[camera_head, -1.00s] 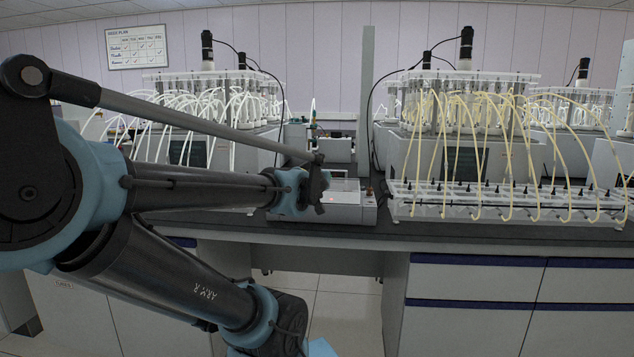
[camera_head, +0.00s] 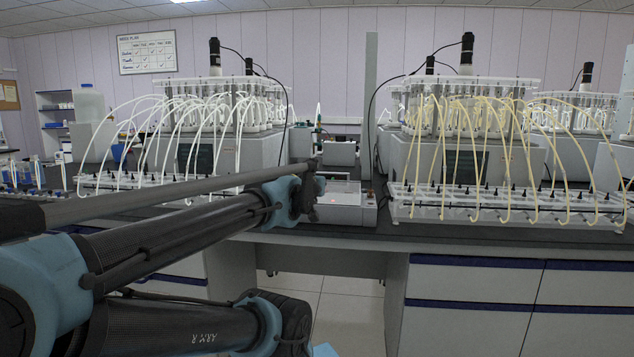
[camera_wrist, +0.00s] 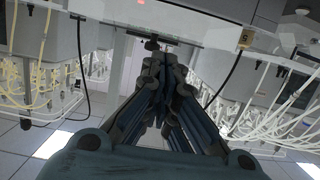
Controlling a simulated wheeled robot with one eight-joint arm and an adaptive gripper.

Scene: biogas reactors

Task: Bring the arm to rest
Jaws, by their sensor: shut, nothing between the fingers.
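My gripper (camera_wrist: 165,65) shows in the wrist view, its dark fingers drawn together with nothing between them. It points toward a pale device with a small red light, which lies past the fingertips in that view. My arm (camera_head: 180,235) crosses the left half of the head view, low over the bench. Its wrist end (camera_head: 285,200) is beside the same pale device (camera_head: 345,205). In the head view I cannot make out the gripper's fingers.
A rack with white tubes (camera_head: 150,183) stands on the left of the bench, partly behind my arm. A rack with yellow tubes (camera_head: 500,203) stands on the right. Reactors with black motors stand behind both. White drawers (camera_head: 475,278) are below the bench, beside an open knee space.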

